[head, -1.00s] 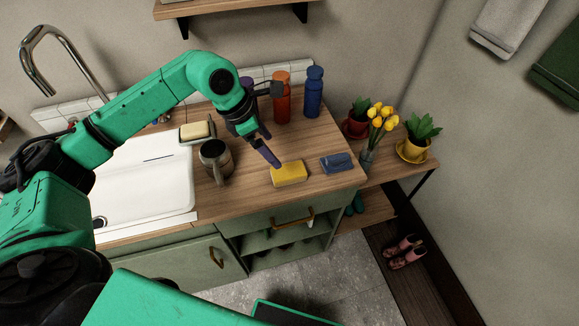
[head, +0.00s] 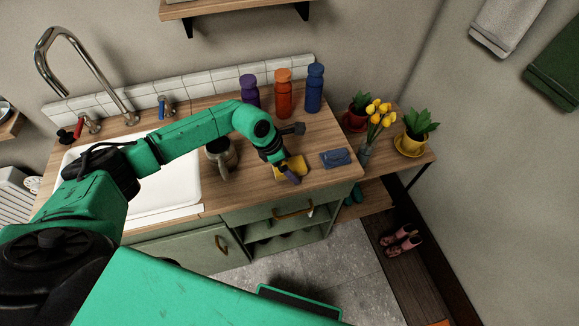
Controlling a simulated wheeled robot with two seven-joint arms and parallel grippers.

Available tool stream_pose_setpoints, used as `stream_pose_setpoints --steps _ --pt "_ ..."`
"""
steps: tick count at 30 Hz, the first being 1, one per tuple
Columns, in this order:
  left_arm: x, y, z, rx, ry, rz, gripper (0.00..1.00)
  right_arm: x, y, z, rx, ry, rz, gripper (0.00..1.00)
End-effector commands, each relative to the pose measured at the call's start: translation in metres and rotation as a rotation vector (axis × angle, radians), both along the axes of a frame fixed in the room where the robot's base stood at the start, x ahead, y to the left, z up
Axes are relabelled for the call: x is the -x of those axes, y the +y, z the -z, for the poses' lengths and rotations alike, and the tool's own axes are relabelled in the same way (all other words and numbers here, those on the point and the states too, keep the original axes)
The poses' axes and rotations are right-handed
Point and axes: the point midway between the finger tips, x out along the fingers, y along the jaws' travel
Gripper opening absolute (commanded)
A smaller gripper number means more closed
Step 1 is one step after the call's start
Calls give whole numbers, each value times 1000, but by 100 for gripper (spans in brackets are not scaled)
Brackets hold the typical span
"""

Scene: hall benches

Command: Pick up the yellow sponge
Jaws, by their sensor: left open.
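The yellow sponge (head: 298,163) lies on the wooden counter (head: 240,196), right of the sink, partly hidden by my left gripper. My left gripper (head: 288,175) is open and points down at the sponge, with one finger in front of its near side. I cannot tell whether the fingers touch it. My right gripper is not in view.
A metal mug (head: 222,156) stands left of the gripper and a folded blue cloth (head: 336,157) lies right of the sponge. Purple (head: 249,90), orange (head: 283,97) and blue (head: 314,88) bottles stand behind. Potted plants and yellow tulips (head: 379,112) are at right.

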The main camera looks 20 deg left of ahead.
Motion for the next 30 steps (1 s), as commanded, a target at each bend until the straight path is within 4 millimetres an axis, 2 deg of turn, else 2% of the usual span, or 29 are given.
stream_pose_setpoints --steps 9,10,16,17,23,27,30 --pt "0 0 4 0 0 0 100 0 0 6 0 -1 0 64" --pt "0 0 3 0 0 0 96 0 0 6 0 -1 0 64" --pt "0 0 3 0 0 0 20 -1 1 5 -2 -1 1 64" --pt "0 0 3 0 0 0 16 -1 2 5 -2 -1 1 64" --pt "0 0 2 0 0 0 16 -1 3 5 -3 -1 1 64" --pt "0 0 -5 1 -1 0 16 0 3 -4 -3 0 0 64" --pt "-1 0 -15 1 -4 1 16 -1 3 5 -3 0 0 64"
